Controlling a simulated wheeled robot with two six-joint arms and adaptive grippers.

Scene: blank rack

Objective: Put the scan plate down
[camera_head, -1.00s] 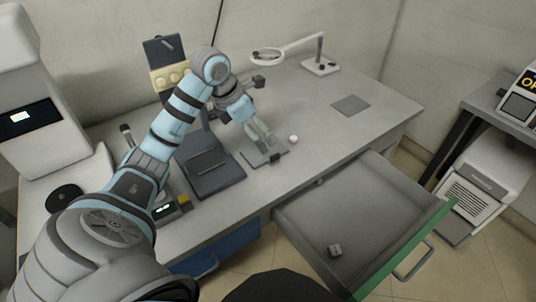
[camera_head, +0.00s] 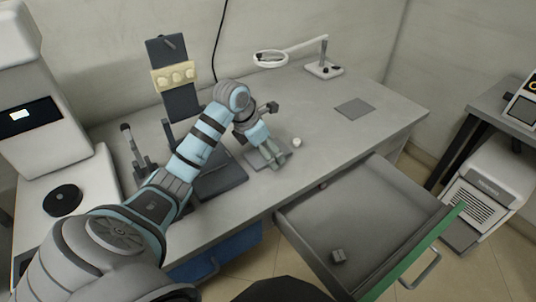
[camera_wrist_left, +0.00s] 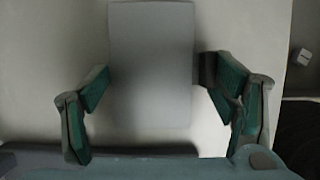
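A flat grey plate, which looks like the scan plate, lies on the bench under my left gripper in the head view (camera_head: 252,160). In the left wrist view the plate (camera_wrist_left: 150,65) is a plain grey rectangle between the fingers. My left gripper (camera_head: 271,163) points down over it. Its green-padded fingers (camera_wrist_left: 155,75) are spread apart, one on each side of the plate, with the tips close to its edges. I cannot tell whether they touch it. My right gripper is not in view.
A flat grey square (camera_head: 355,108) lies on clear bench to the right. A small white knob (camera_head: 297,142) is close to the gripper. A magnifier lamp (camera_head: 271,58) stands behind. An open drawer (camera_head: 425,235) juts out in front, holding a small grey block (camera_head: 338,256).

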